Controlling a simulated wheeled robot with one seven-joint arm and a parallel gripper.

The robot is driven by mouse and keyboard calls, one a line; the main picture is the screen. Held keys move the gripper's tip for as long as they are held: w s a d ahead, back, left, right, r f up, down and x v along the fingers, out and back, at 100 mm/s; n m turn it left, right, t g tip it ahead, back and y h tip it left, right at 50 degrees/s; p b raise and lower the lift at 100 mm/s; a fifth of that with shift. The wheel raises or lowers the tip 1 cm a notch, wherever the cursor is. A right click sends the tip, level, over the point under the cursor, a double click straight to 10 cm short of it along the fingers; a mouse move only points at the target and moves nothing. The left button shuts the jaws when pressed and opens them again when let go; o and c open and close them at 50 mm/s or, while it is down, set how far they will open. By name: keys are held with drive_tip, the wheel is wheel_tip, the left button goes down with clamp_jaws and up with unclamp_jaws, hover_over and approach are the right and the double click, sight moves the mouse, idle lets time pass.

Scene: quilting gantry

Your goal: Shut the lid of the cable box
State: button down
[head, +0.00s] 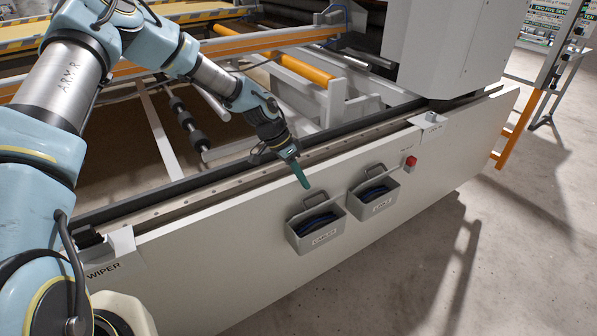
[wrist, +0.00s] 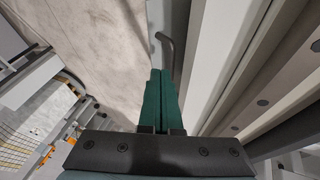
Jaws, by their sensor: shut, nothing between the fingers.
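The cable box (head: 318,238) is the left of two grey boxes on the front of the long white panel. Its label seems to read "CABLES", though the print is small. Its top is open and dark blue contents show inside. A grey looped handle (head: 306,200) stands up at its back, by the panel, on what looks like the raised lid. My gripper (head: 305,186), with green fingers, points down just above this handle. The fingers are shut and empty. In the wrist view my gripper (wrist: 160,75) has a grey bent bar (wrist: 167,45), probably the handle, just beyond its tips; contact is unclear.
A similar open box (head: 377,205) hangs close on the right, with its own handle. A red button (head: 411,162) is above it. The panel's rail (head: 345,143) runs behind my gripper. The concrete floor (head: 400,285) in front is clear.

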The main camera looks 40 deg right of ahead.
sight(312, 195)
drive_tip(key=shift+p+x, duration=0.65)
drive_tip(key=shift+x, duration=2.15)
drive_tip(key=shift+s, duration=0.15)
